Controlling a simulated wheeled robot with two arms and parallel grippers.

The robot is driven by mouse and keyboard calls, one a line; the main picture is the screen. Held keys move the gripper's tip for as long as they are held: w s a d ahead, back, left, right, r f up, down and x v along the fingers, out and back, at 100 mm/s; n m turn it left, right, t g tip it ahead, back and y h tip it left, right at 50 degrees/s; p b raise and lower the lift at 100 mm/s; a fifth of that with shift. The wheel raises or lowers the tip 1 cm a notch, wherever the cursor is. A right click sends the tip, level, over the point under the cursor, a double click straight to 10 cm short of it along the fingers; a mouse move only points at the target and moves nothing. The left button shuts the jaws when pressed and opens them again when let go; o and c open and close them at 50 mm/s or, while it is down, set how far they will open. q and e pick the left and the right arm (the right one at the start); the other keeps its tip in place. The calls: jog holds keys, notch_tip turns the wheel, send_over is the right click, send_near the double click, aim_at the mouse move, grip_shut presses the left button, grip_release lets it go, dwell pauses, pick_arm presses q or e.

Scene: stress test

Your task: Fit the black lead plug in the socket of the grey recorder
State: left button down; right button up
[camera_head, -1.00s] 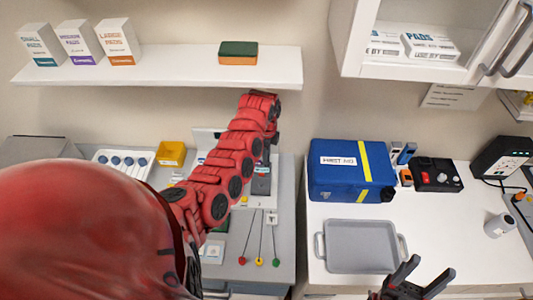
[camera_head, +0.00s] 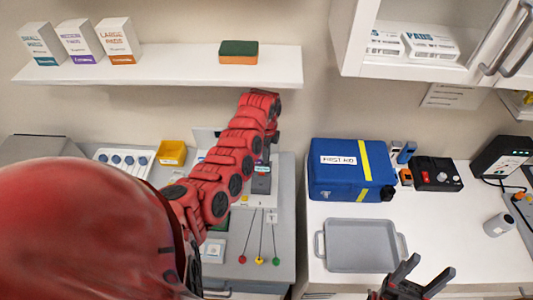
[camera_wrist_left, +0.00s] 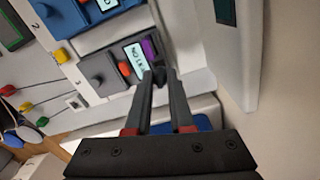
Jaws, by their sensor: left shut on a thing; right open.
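The grey recorder (camera_wrist_left: 110,72) has a lit screen, a dark knob, an orange-red button and a purple part at its end. It also shows in the head view (camera_head: 262,184), partly behind my left arm. My left gripper (camera_wrist_left: 159,82) is shut with its fingertips close to the purple end of the recorder. A small dark piece between the fingertips looks like the black lead plug (camera_wrist_left: 159,74), but its outline merges with the fingers. I cannot tell whether it touches the socket.
A blue device (camera_wrist_left: 95,12) sits beside the recorder. Red, yellow and green-ended leads (camera_head: 259,260) hang below it. On the right counter are a grey tray (camera_head: 325,250), a blue first aid bag (camera_head: 330,188) and a black-and-red box (camera_head: 436,176). A shelf (camera_head: 160,72) runs above.

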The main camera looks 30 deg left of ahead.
pick_arm(q)
jog(key=shift+s+f+b, duration=0.1)
jog(key=shift+f+b, duration=0.2)
jog(key=shift+f, duration=0.85)
dwell(2.4)
jog(key=c, duration=1.1)
grip_release()
jog(key=shift+r, duration=0.15)
jog(key=shift+r+p, duration=1.85)
jog(key=shift+r, duration=0.05)
jog(key=shift+o, duration=0.5)
jog(key=o, duration=0.5)
